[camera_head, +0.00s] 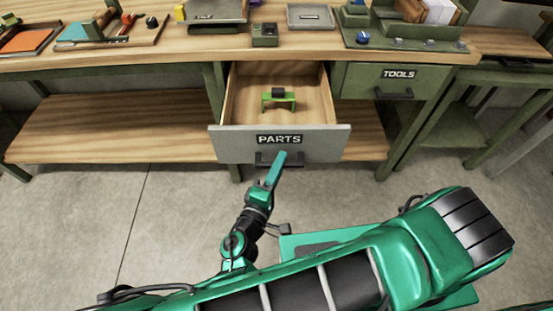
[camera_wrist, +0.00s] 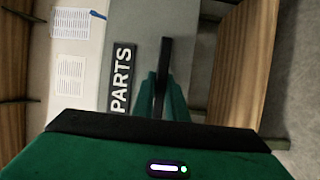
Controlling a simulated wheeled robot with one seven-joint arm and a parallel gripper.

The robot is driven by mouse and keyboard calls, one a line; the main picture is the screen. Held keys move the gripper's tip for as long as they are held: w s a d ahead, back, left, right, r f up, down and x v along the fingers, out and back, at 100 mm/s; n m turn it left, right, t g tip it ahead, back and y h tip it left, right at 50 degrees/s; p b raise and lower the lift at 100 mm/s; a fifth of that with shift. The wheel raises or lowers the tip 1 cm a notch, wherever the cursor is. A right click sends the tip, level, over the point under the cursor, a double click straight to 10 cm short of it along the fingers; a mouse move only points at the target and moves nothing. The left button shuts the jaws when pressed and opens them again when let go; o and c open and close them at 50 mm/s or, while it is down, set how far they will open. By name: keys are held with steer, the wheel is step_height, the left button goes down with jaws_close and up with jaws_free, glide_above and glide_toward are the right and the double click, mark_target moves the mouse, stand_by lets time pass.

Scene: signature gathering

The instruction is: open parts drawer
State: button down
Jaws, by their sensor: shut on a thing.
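The parts drawer (camera_head: 235,144) is pulled well out from under the bench, with a grey front, a wooden inside and a black "PARTS" label. Its dark bar handle (camera_head: 263,161) is below the label. My gripper (camera_head: 281,159) is shut on the handle, at the drawer front's lower edge. In the wrist view, the gripper fingers (camera_wrist: 161,95) close around the dark handle (camera_wrist: 165,58), beside the "PARTS" label (camera_wrist: 122,78). A small green stand-like part with a black block (camera_head: 279,97) sits inside the drawer.
The workbench top (camera_head: 130,62) carries trays, tools and small boxes. A closed "TOOLS" drawer (camera_head: 360,80) is to the right. A lower wooden shelf (camera_head: 110,128) spans beneath the bench. The grey floor in front at the left is clear.

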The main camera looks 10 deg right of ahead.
steer(key=shift+s+d+f, duration=0.1)
steer(key=shift+f, duration=0.05)
steer(key=c, duration=1.8)
jaws_free()
steer(key=shift+o, duration=0.2)
